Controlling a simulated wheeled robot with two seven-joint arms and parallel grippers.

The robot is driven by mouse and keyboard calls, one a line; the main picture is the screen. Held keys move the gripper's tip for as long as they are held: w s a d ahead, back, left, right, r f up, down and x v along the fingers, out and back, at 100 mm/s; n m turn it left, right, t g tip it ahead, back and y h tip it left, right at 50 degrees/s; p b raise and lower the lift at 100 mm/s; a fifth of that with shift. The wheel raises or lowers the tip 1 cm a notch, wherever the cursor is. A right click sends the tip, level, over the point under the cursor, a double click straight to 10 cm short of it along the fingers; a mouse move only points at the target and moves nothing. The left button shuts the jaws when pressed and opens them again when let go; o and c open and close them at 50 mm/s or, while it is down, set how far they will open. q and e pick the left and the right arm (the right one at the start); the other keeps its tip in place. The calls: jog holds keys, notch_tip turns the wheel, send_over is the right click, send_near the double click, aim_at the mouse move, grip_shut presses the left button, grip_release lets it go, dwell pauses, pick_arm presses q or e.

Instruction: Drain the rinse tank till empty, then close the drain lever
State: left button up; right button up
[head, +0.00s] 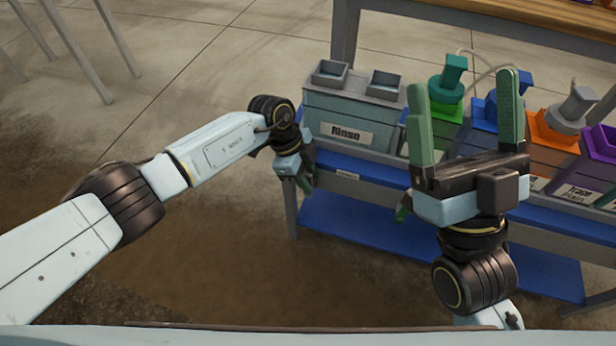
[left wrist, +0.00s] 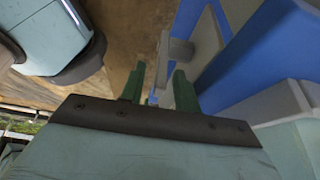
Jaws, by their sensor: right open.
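The rinse tank (head: 322,107) is a pale grey-blue box with a white "Rinse" label, on the left end of the blue shelf. My left gripper (head: 306,182) points down at the tank's front left, below its label. In the left wrist view its green fingers (left wrist: 159,82) stand apart, but closer together than the right ones. A grey bar with a bracket-like top (left wrist: 177,49) shows at the fingertips; it may be the drain lever. I cannot tell whether the fingers touch it. My right gripper (head: 466,115) is open and empty, fingers up. The water level is hidden.
Green (head: 447,88), blue (head: 485,112), orange (head: 547,128) and purple (head: 603,143) topped units stand right of the tank, partly behind my right gripper. A lower blue shelf (head: 350,225) lies below.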

pick_arm(q)
jog(key=shift+c, duration=0.4)
grip_shut()
pick_arm(e)
jog(key=shift+w, duration=0.15)
pick_arm(q)
jog(key=shift+s+d+r+y+p, duration=0.15)
jog(key=shift+d+y+p, duration=0.2)
jog(key=shift+p, duration=0.6)
jog(key=shift+s+d+f+t+y+p, duration=0.1)
jog(key=shift+d+f+t+y+p, duration=0.2)
jog(key=shift+y, duration=0.7)
jog(key=shift+s+d+f+t+y+p, duration=0.2)
jog(key=shift+d+t+y, duration=0.3)
jog(key=shift+y, duration=0.45)
jog(key=shift+s+d+f+t+y+p, duration=0.15)
jog(key=shift+d+t+y+p, duration=0.25)
jog(key=shift+y, duration=0.6)
pick_arm(e)
jog(key=shift+w+a+f+g+h, duration=0.15)
jog(key=shift+w+f+g+h, duration=0.1)
jog(key=shift+w+f+g, duration=0.6)
jog(key=shift+w+a+f+g+h, duration=0.1)
jog(key=shift+w+f+g+h, duration=0.25)
jog(key=shift+f+g, duration=0.55)
jog(key=shift+w+a+f+g+h, duration=0.2)
jog(key=shift+w+f+g, duration=0.35)
jog(key=shift+g, duration=0.7)
pick_arm(q)
jog(key=shift+w, duration=0.1)
